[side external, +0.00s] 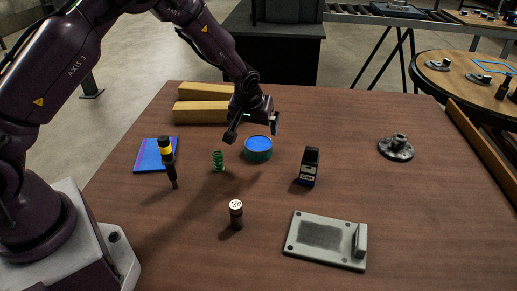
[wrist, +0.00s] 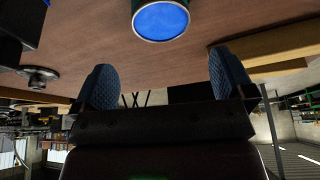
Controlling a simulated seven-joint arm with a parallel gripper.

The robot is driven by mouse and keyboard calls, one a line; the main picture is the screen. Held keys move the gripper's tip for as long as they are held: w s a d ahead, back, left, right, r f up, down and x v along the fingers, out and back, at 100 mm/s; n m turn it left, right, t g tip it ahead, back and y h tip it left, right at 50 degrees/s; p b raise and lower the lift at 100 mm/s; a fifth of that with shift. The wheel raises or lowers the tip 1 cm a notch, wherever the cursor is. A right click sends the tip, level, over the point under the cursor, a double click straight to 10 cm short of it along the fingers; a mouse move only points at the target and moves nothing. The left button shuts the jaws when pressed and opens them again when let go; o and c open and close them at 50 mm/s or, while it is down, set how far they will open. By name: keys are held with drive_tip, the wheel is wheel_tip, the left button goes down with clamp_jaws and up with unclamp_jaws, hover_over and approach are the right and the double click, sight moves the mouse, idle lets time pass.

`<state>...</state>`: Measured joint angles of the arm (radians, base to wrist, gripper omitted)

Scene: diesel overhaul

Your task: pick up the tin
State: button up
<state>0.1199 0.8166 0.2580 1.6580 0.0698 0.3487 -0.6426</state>
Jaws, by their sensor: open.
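The tin (side external: 258,149) is a short round can with a green side and a blue top. It stands upright on the brown table, near the middle in the side external view. In the wrist view the tin (wrist: 160,20) shows at the top centre, cut off by the frame edge. My gripper (side external: 253,136) is open and empty, just above and behind the tin, with its fingers spread to either side. In the wrist view the fingers of my gripper (wrist: 163,80) are wide apart, with nothing between them. I cannot tell the exact gap to the tin.
A green spring (side external: 218,161) stands left of the tin, and a black box-shaped item (side external: 309,166) right of it. Yellow wooden blocks (side external: 203,112) lie behind. A screwdriver-like tool (side external: 168,160), a blue pad (side external: 150,155), a small cylinder (side external: 236,214), a grey plate (side external: 320,240) and a flanged part (side external: 396,148) surround it.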

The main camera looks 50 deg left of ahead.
sight(258, 144)
drive_tip(key=x, duration=1)
drive_tip(key=shift+s+f, duration=0.1)
drive_tip(key=shift+f, duration=0.3)
drive_tip(key=shift+c, duration=0.5)
drive_tip(key=c, duration=0.7)
drive_tip(key=shift+r, duration=0.1)
drive_tip(key=shift+c, duration=0.8)
drive_tip(key=shift+r, duration=0.1)
